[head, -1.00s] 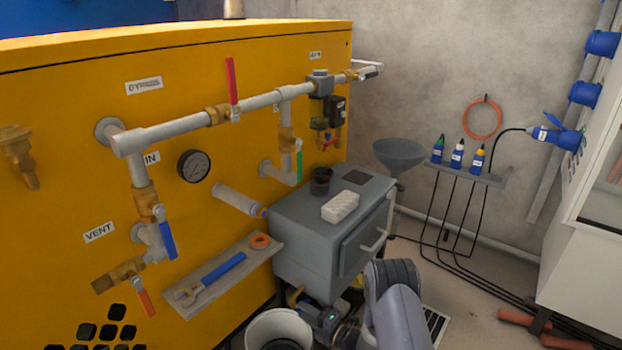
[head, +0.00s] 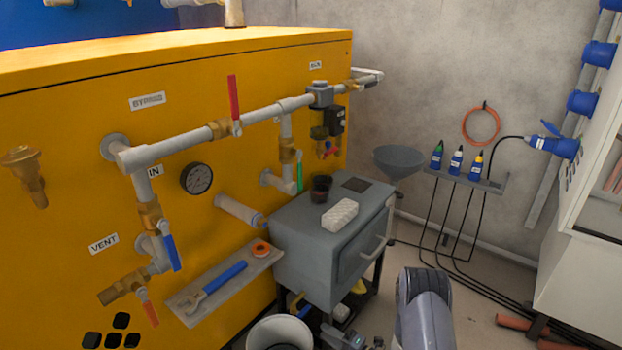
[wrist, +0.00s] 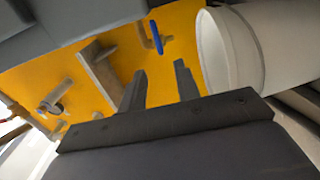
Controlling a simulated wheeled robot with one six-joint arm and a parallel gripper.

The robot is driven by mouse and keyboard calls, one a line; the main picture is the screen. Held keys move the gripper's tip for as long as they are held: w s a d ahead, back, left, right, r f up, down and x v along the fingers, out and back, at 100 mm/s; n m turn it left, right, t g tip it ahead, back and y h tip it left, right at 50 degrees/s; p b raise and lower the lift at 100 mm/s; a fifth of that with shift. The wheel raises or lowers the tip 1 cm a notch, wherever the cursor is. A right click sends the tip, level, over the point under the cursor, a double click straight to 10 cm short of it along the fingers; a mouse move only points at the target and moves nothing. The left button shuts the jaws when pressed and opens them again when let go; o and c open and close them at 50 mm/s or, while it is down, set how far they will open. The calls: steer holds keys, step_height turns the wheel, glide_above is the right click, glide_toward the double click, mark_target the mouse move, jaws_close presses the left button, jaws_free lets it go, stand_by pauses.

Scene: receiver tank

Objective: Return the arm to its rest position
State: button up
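My gripper (wrist: 160,90) shows in the wrist view with its two dark fingers apart and nothing between them. It points toward the yellow tank panel, with a blue valve handle (wrist: 157,37) beyond the fingers and a white bucket (wrist: 215,50) close on the right. The bucket (head: 280,328) stands on the floor at the bottom of the head view.
The grey cabinet (head: 310,260) carries a dark cup (head: 321,188) and a white block (head: 340,214). A shelf (head: 185,318) with a blue-handled wrench (head: 222,276) juts from the tank (head: 70,220). A white cabinet (head: 590,240) stands right. Floor between shows free room.

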steer(key=w+a+m+b, duration=0.3)
steer(key=w+a+m, duration=0.2)
steer(key=m, duration=0.5)
steer(key=shift+a+m, duration=0.3)
steer(key=shift+a, duration=0.45)
steer(key=shift+w, duration=0.1)
stand_by(0.5)
steer(key=shift+r, duration=0.15)
